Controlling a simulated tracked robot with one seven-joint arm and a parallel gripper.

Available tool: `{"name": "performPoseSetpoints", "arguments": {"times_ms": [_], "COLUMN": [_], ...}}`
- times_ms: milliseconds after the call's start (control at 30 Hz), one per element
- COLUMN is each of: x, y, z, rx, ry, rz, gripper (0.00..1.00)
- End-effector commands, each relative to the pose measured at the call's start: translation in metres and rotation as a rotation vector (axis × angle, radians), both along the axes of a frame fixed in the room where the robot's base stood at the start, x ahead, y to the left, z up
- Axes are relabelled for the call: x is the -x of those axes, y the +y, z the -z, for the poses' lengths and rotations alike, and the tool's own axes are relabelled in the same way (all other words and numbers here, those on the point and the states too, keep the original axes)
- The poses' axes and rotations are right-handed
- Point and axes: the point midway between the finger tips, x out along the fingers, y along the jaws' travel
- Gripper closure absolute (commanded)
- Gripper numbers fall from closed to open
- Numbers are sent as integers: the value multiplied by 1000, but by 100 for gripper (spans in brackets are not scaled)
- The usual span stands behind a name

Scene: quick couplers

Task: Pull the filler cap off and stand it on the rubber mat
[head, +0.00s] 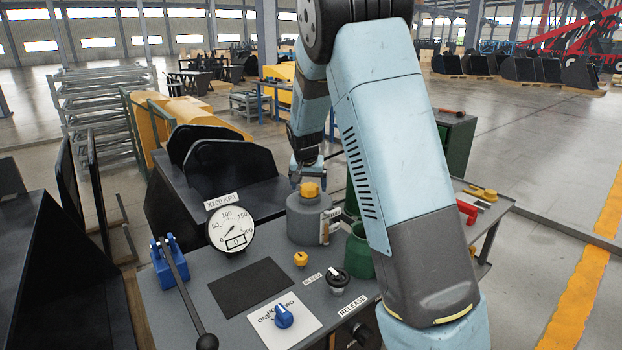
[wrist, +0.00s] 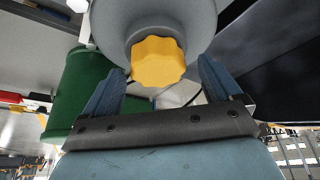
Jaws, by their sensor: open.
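The yellow filler cap (head: 309,189) sits on top of the grey tank (head: 305,222) on the bench. In the wrist view the cap (wrist: 157,62) shows its lobed face, still on the grey tank (wrist: 190,14). My gripper (head: 306,174) is above the cap in the head view. In the wrist view my gripper (wrist: 163,80) is open, with one blue finger to each side of the cap and gaps between. I cannot tell how deep the fingers reach. The dark rubber mat (head: 250,287) lies flat and bare at the front left of the bench.
A pressure gauge (head: 231,229) stands behind the mat. A black lever (head: 183,285) and blue block (head: 170,261) are left of it. A blue knob (head: 284,316), small yellow knob (head: 300,259) and black knob (head: 337,280) stand nearby. A green cylinder (head: 357,254) is beside the tank.

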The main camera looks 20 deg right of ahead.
Motion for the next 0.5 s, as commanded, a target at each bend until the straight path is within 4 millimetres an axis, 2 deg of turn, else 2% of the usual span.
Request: {"name": "performPoseSetpoints", "arguments": {"times_ms": [300, 500], "x": [-1, -1], "y": [-1, -1], "z": [2, 1], "rx": [0, 0], "ry": [0, 0], "rz": [0, 0], "gripper": [9, 29]}}
